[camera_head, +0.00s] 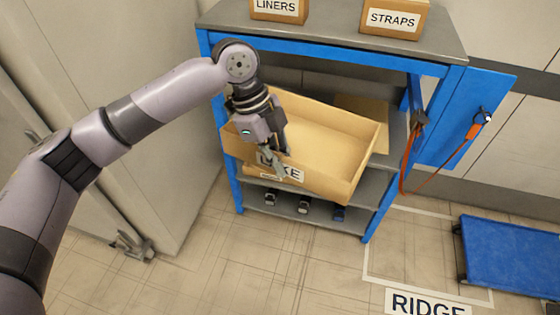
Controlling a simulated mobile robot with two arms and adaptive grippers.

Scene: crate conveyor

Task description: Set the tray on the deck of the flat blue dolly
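The tray (330,150) is an open, empty cardboard box with a label on its front wall, partly hidden by my gripper. It sits tilted at the blue shelving unit, sticking out in front of its shelves. My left gripper (273,158) points down at the tray's front wall, with a finger in front of the label and the other toward the inside; it looks shut on that wall. The flat blue dolly (510,257) stands on the floor at the right, its deck bare and cut off by the picture edge. My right gripper is out of view.
The blue shelving unit (228,160) carries boxes marked LINERS (278,10) and STRAPS (393,19) on top. Several small dark items lie on its low shelf. An orange strap (404,165) hangs at its right side. Floor between unit and dolly is clear, with a RIDGE sign (428,303).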

